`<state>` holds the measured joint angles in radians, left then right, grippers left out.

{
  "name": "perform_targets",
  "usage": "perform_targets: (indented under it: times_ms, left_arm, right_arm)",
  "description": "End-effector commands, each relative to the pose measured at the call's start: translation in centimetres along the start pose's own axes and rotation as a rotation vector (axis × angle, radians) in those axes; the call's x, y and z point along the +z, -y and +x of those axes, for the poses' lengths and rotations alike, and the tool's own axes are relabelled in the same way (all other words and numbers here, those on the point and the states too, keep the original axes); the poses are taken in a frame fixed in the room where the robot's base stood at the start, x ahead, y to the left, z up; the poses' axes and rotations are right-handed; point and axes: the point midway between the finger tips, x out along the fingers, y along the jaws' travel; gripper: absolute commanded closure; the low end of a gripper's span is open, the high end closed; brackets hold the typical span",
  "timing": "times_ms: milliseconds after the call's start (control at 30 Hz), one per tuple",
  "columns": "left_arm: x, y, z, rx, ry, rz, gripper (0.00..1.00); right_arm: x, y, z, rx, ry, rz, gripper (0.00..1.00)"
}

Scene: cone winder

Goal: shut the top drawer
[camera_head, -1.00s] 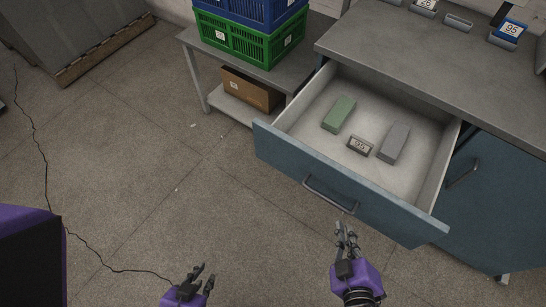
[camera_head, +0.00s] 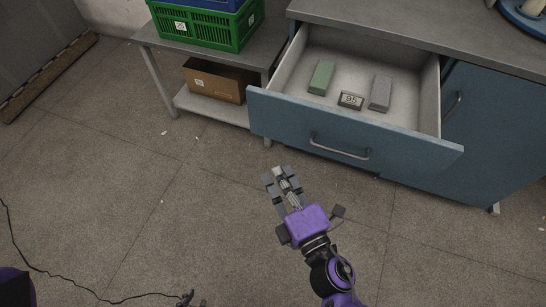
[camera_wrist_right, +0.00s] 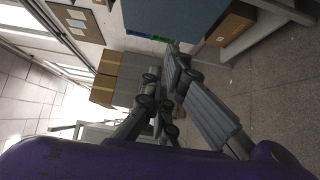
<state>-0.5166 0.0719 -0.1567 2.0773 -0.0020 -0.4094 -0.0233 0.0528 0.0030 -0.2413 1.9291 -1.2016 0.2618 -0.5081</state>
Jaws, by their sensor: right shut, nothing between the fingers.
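The top drawer (camera_head: 405,145) is blue-grey with a pale inside, and it stands pulled well out of the cabinet in the head view. Its bar handle (camera_head: 340,153) is on the front panel. My right gripper (camera_head: 279,174) is shut and empty, in front of the drawer front, left of the handle and apart from it. In the right wrist view, the gripper fingers (camera_wrist_right: 168,72) show close up, with a blue panel (camera_wrist_right: 175,18), apparently the drawer front, beyond them. Only the tips of my left gripper (camera_head: 188,298) show at the bottom edge; their opening is unclear.
A green block (camera_head: 321,77), a grey block (camera_head: 381,93) and a small "95" tag (camera_head: 350,100) lie inside the drawer. A side table (camera_head: 160,36) with a green crate (camera_head: 212,29) and a cardboard box (camera_head: 213,81) stands left. Open floor lies in front.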

Motion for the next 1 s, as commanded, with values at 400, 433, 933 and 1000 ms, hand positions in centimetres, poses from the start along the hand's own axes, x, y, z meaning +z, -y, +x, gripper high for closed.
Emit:
perform_targets:
  times_ms: [400, 433, 933, 1000]
  left_arm:
    - [-0.5, 0.0, -0.8, -0.002, -0.005, -0.005, 0.83]
    - [-0.5, 0.0, -0.8, -0.002, -0.005, -0.005, 0.83]
    - [-0.4, 0.2, -1.1, -0.005, -0.001, -0.003, 0.83]
    - [-0.4, 0.2, -1.1, -0.005, 0.0, -0.003, 0.83]
  right_arm:
    - [0.1, -0.2, 8.4, 0.003, 0.001, 0.003, 1.0]
    - [0.0, -0.3, 9.0, 0.003, 0.001, 0.003, 1.0]
    - [3.0, 0.0, 12.1, -0.001, 0.003, 0.003, 1.0]
    - [3.0, 0.0, 12.0, -0.001, 0.003, 0.004, 1.0]
